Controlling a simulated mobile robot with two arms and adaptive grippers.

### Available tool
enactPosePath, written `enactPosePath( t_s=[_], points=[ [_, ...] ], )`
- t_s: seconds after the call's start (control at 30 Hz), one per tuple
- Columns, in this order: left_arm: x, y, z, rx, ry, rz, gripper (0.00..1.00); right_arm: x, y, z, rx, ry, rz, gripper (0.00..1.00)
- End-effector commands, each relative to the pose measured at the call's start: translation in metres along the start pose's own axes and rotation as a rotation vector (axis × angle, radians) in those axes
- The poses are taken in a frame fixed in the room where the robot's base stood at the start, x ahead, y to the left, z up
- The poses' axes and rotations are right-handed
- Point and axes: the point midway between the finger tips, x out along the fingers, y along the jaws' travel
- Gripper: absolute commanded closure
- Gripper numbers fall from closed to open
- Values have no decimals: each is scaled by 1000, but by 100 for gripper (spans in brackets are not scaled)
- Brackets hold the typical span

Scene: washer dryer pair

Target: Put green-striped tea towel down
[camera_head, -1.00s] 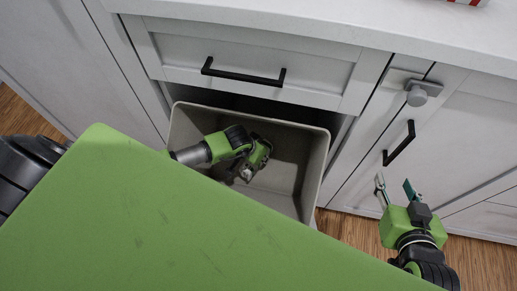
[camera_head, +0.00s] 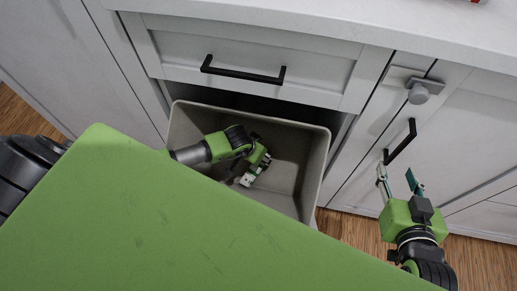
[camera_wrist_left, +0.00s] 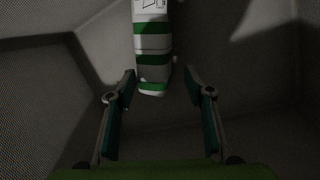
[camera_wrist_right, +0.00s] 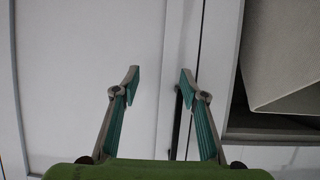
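The green-striped tea towel (camera_wrist_left: 152,45) is a white and green banded, folded shape in the left wrist view. Its near end lies between and just beyond my left fingertips, with a gap on both sides. My left gripper (camera_wrist_left: 160,75) is open and reaches down inside a grey-beige bin (camera_head: 325,150). In the head view a pale piece (camera_head: 248,179) shows at the left gripper, likely the towel. Whether the towel rests on the bin floor cannot be told. My right gripper (camera_head: 397,176) is open and empty in front of a cabinet door; its fingers show in the right wrist view (camera_wrist_right: 160,75).
The bin stands in a pulled-out cabinet opening below a drawer with a black handle (camera_head: 243,75). Another black handle (camera_head: 400,143) is just above my right gripper. A grey knob-like latch (camera_head: 419,94) sits on the cabinet. The counter (camera_head: 300,24) runs above.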

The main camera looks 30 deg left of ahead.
Motion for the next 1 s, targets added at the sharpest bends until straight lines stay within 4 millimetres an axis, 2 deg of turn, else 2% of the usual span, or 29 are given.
enactPosePath(
  t_s=[0.43,0.67,1.0],
  points=[
    [-4,0,-2,-1,0,0,53,-4,2,-2,4,-24,4,60],
    [-18,-1,-4,2,0,-2,53,-19,8,45,4,-236,17,60],
    [-60,-1,-4,2,1,-1,53,-65,16,117,11,-581,35,60]
  ],
)
